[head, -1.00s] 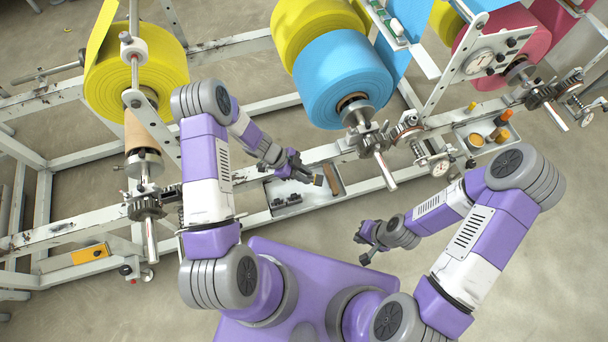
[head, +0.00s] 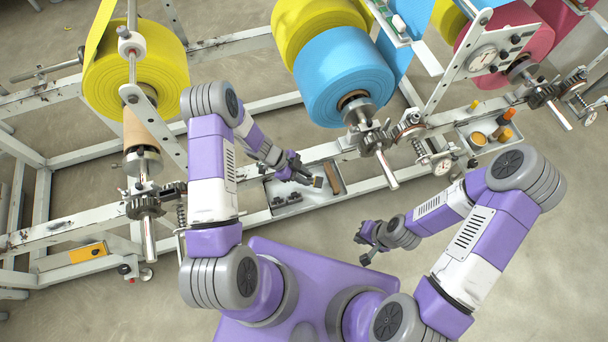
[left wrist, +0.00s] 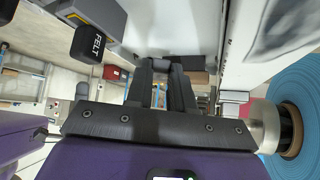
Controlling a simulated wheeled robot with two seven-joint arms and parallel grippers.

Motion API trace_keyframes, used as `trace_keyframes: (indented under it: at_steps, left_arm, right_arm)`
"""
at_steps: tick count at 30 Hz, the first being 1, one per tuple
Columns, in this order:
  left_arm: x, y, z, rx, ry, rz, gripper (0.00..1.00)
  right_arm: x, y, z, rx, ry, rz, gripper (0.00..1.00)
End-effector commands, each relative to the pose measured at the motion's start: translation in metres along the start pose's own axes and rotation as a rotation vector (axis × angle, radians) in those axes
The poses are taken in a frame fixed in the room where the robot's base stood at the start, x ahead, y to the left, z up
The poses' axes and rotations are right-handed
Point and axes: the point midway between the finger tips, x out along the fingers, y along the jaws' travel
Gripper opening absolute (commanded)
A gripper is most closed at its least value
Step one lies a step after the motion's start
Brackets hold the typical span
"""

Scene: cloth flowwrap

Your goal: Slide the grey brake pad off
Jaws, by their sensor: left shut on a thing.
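My left gripper (head: 308,177) is over the shallow grey tray (head: 311,202) on the machine's front rail. It is shut on a small grey-brown block (head: 317,182) at its fingertips; I cannot tell for certain that this is the grey brake pad. My right gripper (head: 362,247) is open and empty over the floor, away from the machine.
The tray also holds dark small blocks (head: 286,198) and a brown bar (head: 332,178). Yellow (head: 135,80) and blue (head: 343,78) rolls, shafts and gears stand behind. A second tray (head: 466,142) with small containers is to the right. The floor in front is clear.

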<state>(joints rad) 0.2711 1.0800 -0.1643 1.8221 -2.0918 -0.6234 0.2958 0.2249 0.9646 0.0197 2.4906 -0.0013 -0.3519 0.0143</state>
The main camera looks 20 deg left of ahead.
Motion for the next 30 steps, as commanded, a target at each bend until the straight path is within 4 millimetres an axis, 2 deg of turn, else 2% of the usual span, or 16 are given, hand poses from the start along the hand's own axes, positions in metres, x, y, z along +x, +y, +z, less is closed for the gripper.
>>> trace_keyframes:
  at_steps: [11,30]
  left_arm:
    - [0.001,0.000,0.001,0.001,0.000,0.000,0.00]
    - [0.014,0.000,0.013,0.001,0.000,0.001,0.00]
  right_arm:
    - [0.000,0.000,0.000,0.000,0.000,0.000,0.00]
    - [0.013,0.005,-0.001,0.000,0.000,0.000,0.00]
